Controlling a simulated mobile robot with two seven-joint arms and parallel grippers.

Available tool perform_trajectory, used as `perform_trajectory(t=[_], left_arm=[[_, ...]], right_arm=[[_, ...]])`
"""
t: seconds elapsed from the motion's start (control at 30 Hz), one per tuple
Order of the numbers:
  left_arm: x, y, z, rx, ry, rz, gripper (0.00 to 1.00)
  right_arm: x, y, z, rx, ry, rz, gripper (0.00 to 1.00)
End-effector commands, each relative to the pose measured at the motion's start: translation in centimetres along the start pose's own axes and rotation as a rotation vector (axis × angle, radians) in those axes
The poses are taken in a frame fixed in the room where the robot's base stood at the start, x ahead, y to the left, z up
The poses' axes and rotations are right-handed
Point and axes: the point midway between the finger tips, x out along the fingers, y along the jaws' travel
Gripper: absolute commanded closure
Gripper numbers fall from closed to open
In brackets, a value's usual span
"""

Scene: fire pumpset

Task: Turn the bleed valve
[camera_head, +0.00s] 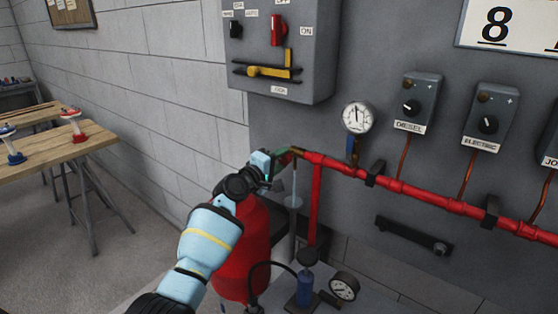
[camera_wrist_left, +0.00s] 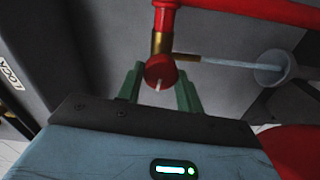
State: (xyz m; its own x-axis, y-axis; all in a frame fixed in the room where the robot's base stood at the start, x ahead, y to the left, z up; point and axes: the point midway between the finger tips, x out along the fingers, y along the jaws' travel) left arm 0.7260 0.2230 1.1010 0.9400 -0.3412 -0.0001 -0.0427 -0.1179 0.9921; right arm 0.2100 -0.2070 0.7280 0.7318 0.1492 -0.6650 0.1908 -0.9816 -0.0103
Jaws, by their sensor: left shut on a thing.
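The bleed valve shows in the left wrist view as a round red knob (camera_wrist_left: 160,70) with a short white mark pointing down. A brass fitting joins it to the red pipe above. My left gripper (camera_wrist_left: 160,88) has its green fingers on either side of the knob and is shut on it. In the head view the left gripper (camera_head: 282,155) is at the left end of the red pipe (camera_head: 400,187), and the gripper mostly hides the knob. My right gripper is not in view.
A thin brass spout leads to a pale funnel (camera_wrist_left: 272,68) beside the valve. A red tank (camera_head: 245,250) stands under my left wrist. A pressure gauge (camera_head: 358,117) and a grey control box (camera_head: 280,50) are on the wall. A wooden table (camera_head: 50,160) stands at the left.

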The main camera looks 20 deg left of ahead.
Motion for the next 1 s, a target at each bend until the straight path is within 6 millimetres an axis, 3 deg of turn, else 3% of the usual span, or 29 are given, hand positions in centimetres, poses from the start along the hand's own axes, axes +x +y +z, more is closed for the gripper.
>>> perform_trajectory(t=[0.67,0.7,0.8,1.0], left_arm=[[0.01,-0.04,0.06,-0.061,-0.001,0.0,0.87],[0.01,-0.05,0.06,-0.06,-0.001,0.0,0.6],[0.01,-0.04,0.06,-0.06,-0.001,0.0,0.47],[0.01,-0.03,0.03,-0.06,-0.001,0.0,0.44]], right_arm=[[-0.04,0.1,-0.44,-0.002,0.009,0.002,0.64],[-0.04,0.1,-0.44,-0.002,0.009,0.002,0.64],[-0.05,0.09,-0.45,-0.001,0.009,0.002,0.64],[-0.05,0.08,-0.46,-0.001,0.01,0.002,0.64]])
